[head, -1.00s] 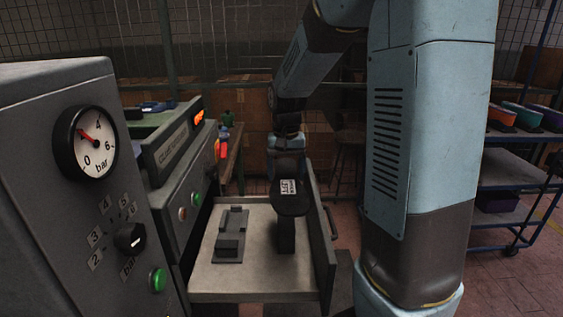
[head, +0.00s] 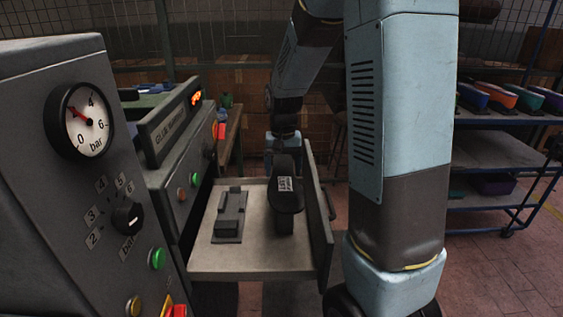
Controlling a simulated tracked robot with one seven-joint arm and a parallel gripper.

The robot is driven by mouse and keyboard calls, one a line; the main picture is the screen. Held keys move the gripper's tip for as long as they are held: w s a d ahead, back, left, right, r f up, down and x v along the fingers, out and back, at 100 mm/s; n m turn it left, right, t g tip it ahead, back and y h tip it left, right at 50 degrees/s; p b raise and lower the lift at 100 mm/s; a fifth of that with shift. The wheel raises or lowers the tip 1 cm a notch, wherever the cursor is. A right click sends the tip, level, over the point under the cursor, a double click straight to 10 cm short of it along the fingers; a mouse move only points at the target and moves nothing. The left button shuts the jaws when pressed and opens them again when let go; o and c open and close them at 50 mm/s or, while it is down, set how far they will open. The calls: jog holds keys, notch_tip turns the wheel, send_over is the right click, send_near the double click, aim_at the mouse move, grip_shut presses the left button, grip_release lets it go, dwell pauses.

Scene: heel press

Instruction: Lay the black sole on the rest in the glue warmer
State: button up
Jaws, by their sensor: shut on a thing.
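The black sole (head: 286,201) with a white printed label is held at its far end by my gripper (head: 284,164), over the right part of the open drawer. The fingertips are mostly hidden behind the sole. The glue warmer (head: 168,140) is the grey box with glowing red digits; its pale drawer (head: 241,267) stands pulled out to the right. A dark grey stepped rest (head: 230,217) sits in the drawer's left part, left of the sole and apart from it. A dark part shows beneath the sole; I cannot tell whether the sole touches anything there.
The drawer's upright front panel (head: 319,213) stands close to the sole's right side. A grey press panel with a pressure gauge (head: 85,119) fills the left. A blue rack (head: 500,148) with colourful shoes stands at the right. Floor (head: 490,270) shows before it.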

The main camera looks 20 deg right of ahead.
jog(key=shift+f, duration=2.55)
jog(key=shift+f, duration=0.35)
jog(key=o, duration=1)
notch_tip(320, 180, up, 12)
jog(key=shift+r, duration=0.8)
